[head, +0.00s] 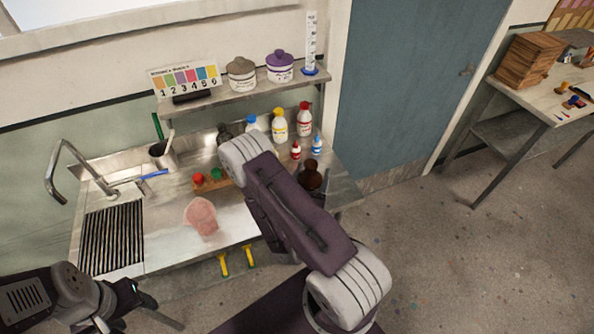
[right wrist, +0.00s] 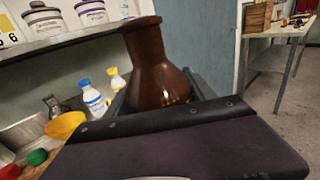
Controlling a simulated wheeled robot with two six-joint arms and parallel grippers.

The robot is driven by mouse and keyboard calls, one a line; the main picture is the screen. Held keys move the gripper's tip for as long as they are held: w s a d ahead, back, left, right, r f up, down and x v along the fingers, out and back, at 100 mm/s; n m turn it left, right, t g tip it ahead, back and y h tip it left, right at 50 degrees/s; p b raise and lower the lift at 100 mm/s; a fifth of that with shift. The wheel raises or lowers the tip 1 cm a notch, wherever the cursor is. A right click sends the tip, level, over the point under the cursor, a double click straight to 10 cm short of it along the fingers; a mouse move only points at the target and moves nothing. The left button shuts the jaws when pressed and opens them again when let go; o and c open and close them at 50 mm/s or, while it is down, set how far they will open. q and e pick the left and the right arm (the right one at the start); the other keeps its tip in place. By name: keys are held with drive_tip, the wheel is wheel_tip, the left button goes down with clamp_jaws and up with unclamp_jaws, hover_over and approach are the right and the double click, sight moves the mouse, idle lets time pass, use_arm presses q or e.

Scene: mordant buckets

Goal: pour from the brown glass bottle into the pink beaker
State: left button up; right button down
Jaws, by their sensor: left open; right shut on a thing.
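The pink beaker (head: 201,217) stands on the front part of the steel counter, see-through, with no gripper near it. The brown glass bottle (head: 311,177) is at the right end of the counter, partly hidden by my right arm. In the right wrist view the bottle (right wrist: 158,68) is neck up, roughly upright, between the fingers of my right gripper (right wrist: 157,97), which is shut on it. I cannot tell whether its base touches the counter. My left gripper (head: 138,296) is open and empty at the lower left, in front of the counter.
A sink with a drain grid (head: 112,238) is on the left. A small rack with red and green caps (head: 212,181), several small bottles (head: 279,124) and a yellow funnel (right wrist: 66,125) are behind. A shelf (head: 230,87) hangs above. Counter around the beaker is clear.

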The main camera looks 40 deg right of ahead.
drive_tip(key=shift+s+d+f+m+g+h, duration=0.15)
drive_tip(key=shift+s+d+m+g+h, duration=0.15)
drive_tip(key=shift+s+d+m+g, duration=0.1)
drive_tip(key=shift+s+d+m+g+h, duration=0.15)
drive_tip(key=shift+d+m+g+h, duration=0.25)
drive_tip(key=shift+g, duration=0.2)
drive_tip(key=shift+n+t+y, duration=0.6)
drive_tip(key=shift+n+t, duration=0.1)
drive_tip(key=shift+t, duration=0.2)
drive_tip(key=w+a+f+b, duration=0.3)
drive_tip(key=a+b, duration=0.2)
drive_tip(key=a, duration=0.2)
drive_tip(key=w+a+f+b, duration=0.2)
drive_tip(key=a+b, duration=0.3)
drive_tip(key=a, duration=0.3)
drive_tip(key=w+a+f+b, duration=0.3)
drive_tip(key=a+f+b, duration=0.1)
drive_tip(key=a, duration=0.4)
drive_tip(key=shift+w+f+b, duration=0.1)
drive_tip(key=shift+w+b, duration=0.25)
drive_tip(key=shift+b, duration=0.1)
drive_tip(key=shift+a, duration=0.3)
